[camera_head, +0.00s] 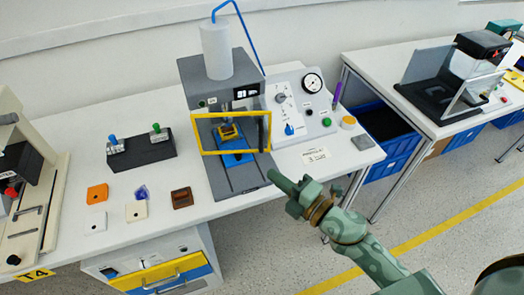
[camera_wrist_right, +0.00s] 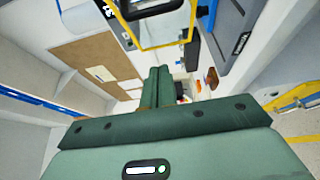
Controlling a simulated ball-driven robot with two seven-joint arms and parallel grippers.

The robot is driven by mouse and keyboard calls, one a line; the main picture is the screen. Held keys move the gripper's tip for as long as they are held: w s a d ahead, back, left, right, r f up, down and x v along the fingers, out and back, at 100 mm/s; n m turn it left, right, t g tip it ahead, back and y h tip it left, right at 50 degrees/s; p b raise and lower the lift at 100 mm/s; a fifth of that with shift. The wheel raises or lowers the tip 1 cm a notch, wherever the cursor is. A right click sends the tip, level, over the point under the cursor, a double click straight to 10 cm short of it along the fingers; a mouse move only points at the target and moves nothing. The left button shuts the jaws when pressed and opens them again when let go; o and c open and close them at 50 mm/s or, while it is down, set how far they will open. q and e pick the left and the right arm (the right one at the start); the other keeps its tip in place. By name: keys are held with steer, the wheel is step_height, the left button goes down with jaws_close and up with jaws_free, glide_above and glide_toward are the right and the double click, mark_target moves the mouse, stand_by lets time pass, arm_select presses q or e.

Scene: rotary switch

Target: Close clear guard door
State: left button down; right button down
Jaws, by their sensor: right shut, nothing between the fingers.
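The clear guard door (camera_head: 264,134) is a see-through panel in a yellow frame on the front of the grey press (camera_head: 220,73). It stands across the work area, its right side near the press's right edge; I cannot tell how far ajar it is. In the right wrist view the door's yellow frame (camera_wrist_right: 166,45) shows at the top, beyond the fingertips. My right gripper (camera_head: 272,176) is below and right of the door, apart from it, pointing toward the press. Its fingers (camera_wrist_right: 158,72) are together and empty. My left gripper is out of view.
Behind the door sits a blue fixture (camera_head: 236,160). Right of the press is a control panel (camera_head: 297,105) with knobs and a gauge. Left are a black switch box (camera_head: 140,150) and several small blocks. A second table (camera_head: 420,112) stands right, with blue bins (camera_head: 393,150) below.

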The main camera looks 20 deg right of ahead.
steer(key=w, duration=0.9)
steer(key=w+d+n+g+y+b, duration=0.2)
steer(key=w+d+y+b, duration=0.1)
steer(key=w+b, duration=0.1)
steer(key=shift+w+r, duration=0.15)
steer(key=shift+w, duration=0.7)
steer(key=shift+d, duration=0.1)
